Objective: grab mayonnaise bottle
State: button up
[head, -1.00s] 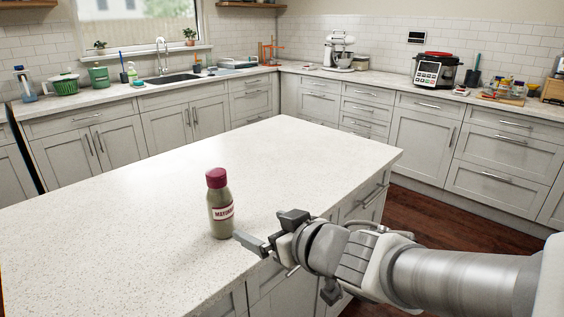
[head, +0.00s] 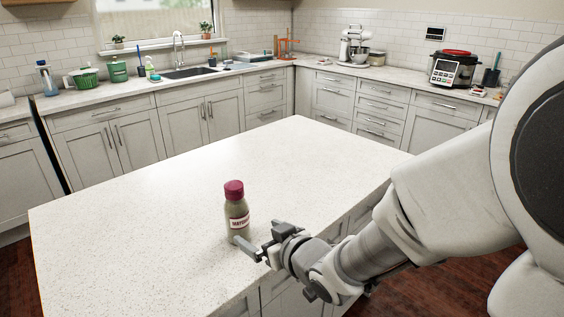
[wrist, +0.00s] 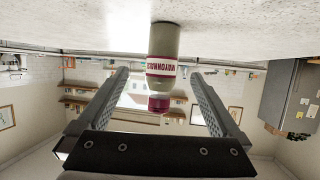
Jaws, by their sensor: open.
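The mayonnaise bottle (head: 237,213) stands upright on the pale island worktop, with a dark red cap and a white label. My gripper (head: 262,240) is open at the right of the bottle, low over the worktop's edge, and one finger overlaps the bottle's lower right side in the head view. In the wrist view, which is upside down, the bottle (wrist: 163,50) lies straight ahead, between the lines of the two open fingers (wrist: 160,75). The fingers look empty, and I cannot tell whether one touches the bottle.
The island worktop (head: 130,220) is otherwise clear. Its right edge runs under my arm. Counters along the walls hold a green basket (head: 84,77), a sink (head: 190,72), a stand mixer (head: 357,45) and a cooker (head: 453,68), all well away from the bottle.

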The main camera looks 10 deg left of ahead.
aim_at(245, 226)
jog(key=x, duration=0.5)
jog(key=shift+w+a+f, duration=0.1)
jog(key=shift+f, duration=0.05)
jog(key=shift+a+r+x, duration=0.15)
jog(key=shift+x, duration=1.3)
jog(key=shift+a+r+x, duration=0.15)
jog(key=shift+x, duration=1.3)
grip_shut()
